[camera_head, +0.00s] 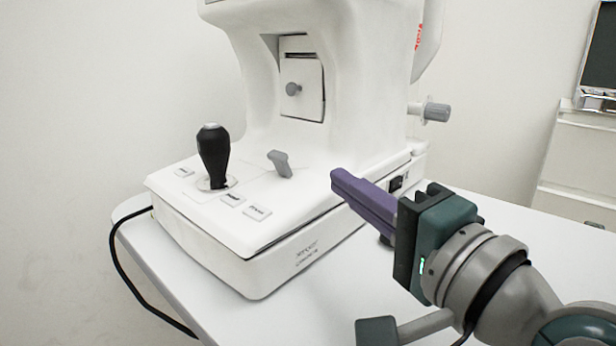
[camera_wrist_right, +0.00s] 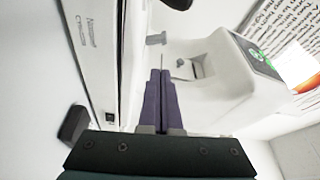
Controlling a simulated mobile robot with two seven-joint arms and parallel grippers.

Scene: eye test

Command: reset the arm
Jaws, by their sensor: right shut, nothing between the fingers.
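My right gripper (camera_head: 336,180) comes in from the lower right of the head view, with purple fingers closed together and nothing between them. Its fingertips are in front of the right side of the white eye-test machine (camera_head: 330,60); I cannot tell whether they touch it. In the right wrist view the shut fingers (camera_wrist_right: 161,75) point toward the machine (camera_wrist_right: 215,85), which shows turned on its side. My left gripper is in neither view.
The machine's base carries a black joystick (camera_head: 214,155), a grey lever (camera_head: 280,163) and several buttons. A grey knob (camera_head: 436,109) sticks out at its right. It stands on a white table (camera_head: 270,318). A black cable (camera_head: 120,262) hangs at the left edge. A white cabinet (camera_head: 580,160) stands at the right.

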